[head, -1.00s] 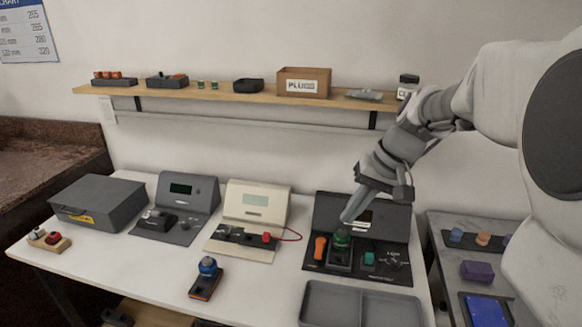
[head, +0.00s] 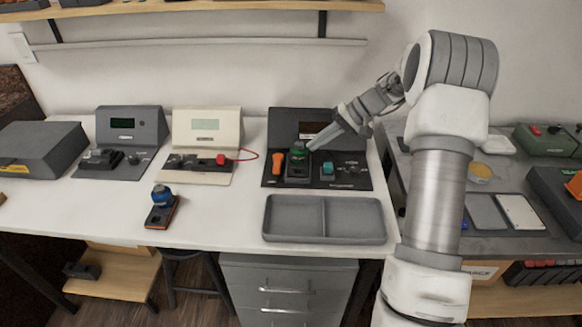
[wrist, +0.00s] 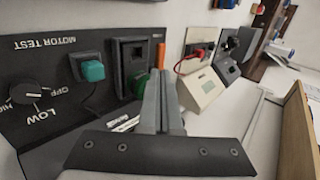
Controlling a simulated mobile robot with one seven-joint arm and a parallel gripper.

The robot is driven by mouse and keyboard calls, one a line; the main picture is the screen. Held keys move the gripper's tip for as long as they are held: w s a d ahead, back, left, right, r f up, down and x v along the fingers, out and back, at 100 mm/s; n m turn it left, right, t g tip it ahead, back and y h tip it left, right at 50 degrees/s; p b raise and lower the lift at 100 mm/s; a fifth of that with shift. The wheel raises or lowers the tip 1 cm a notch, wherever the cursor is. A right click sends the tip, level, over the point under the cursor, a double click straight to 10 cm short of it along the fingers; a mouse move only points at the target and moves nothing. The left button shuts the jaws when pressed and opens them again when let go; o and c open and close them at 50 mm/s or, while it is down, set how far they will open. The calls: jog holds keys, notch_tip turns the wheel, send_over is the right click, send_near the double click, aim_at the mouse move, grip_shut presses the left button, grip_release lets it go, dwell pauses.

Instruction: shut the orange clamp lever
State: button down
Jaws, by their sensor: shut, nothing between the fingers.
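The orange clamp lever (head: 278,163) is at the left of the dark motor test panel (head: 344,180), beside a black socket block with a green part (head: 298,155) on top. In the wrist view the lever is a thin orange strip (wrist: 161,55), partly hidden behind my fingers. I cannot tell its exact angle. My gripper (head: 316,145) is shut and empty. Its fingertips are close to the green part's right side, apart from the lever in the head view. In the wrist view the shut fingers (wrist: 160,88) overlap the green part; contact is unclear.
A teal switch (head: 328,169) and a dial sit right of the socket. A grey two-part tray (head: 324,237) lies in front. A cream tester (head: 206,130) with a red lead stands left. A blue-topped device (head: 162,204) stands on the bare white table. The shelf (head: 222,8) is above.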

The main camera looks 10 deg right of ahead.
aim_at(291, 170)
jog(key=shift+w+d+f, duration=0.3)
jog(key=shift+f, duration=0.3)
jog(key=b+x, duration=0.2)
jog(key=x, duration=0.8)
jog(key=shift+a+r, duration=0.1)
